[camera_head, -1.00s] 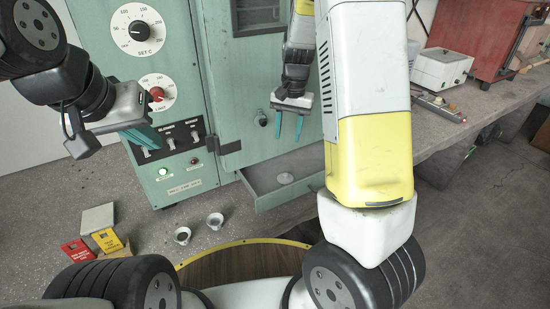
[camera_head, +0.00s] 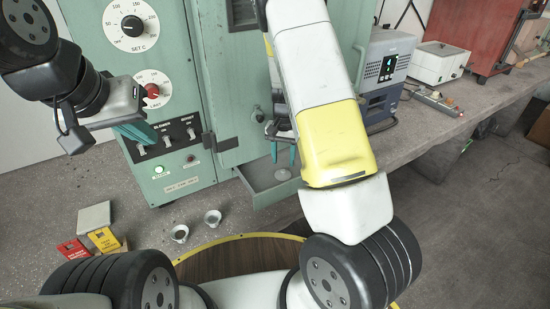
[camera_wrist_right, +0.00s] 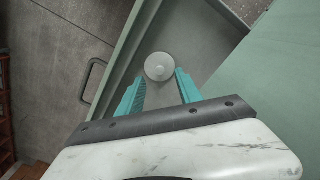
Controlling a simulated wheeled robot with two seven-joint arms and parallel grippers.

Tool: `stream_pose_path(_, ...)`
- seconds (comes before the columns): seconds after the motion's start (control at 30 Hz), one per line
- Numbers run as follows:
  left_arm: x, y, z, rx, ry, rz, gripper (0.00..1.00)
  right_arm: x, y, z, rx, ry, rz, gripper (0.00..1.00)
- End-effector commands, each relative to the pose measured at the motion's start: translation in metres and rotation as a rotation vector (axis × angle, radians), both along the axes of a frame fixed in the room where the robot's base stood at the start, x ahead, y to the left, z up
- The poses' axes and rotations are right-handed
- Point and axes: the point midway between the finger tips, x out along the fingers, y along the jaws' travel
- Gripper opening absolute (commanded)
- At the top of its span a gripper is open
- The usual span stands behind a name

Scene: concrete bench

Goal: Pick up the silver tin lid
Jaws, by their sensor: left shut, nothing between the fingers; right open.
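The silver tin lid (camera_head: 283,174) is a small round grey disc with a central knob. It lies flat in the open green drawer (camera_head: 262,198) under the cabinet. In the right wrist view the lid (camera_wrist_right: 159,66) sits just beyond and between the teal fingertips. My right gripper (camera_head: 283,158) is open, empty, and points down above the lid. Its fingers also show in the right wrist view (camera_wrist_right: 160,86), apart from each other. My left gripper (camera_head: 148,137) is shut and empty, held in front of the cabinet's switch panel.
The green cabinet (camera_head: 165,60) with dials stands behind the drawer. A blue-grey device (camera_head: 385,80) stands right. The drawer has a handle (camera_wrist_right: 92,80).

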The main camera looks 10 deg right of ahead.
Motion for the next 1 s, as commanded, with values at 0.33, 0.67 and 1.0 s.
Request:
stream_pose_path(0.33, 0.000, 0.000, 0.000, 0.000, 0.000, 0.000, 0.00, -0.001, 0.000, -0.045, -0.001, 0.003, 0.000, 0.42)
stream_pose_path(0.67, 0.000, 0.000, 0.000, 0.000, 0.000, 0.000, 0.00, 0.000, 0.000, -0.047, 0.000, 0.000, 0.000, 0.24)
stream_pose_path(1.0, 0.000, 0.000, 0.000, 0.000, 0.000, 0.000, 0.00, 0.000, 0.000, -0.047, 0.000, 0.000, 0.000, 0.00)
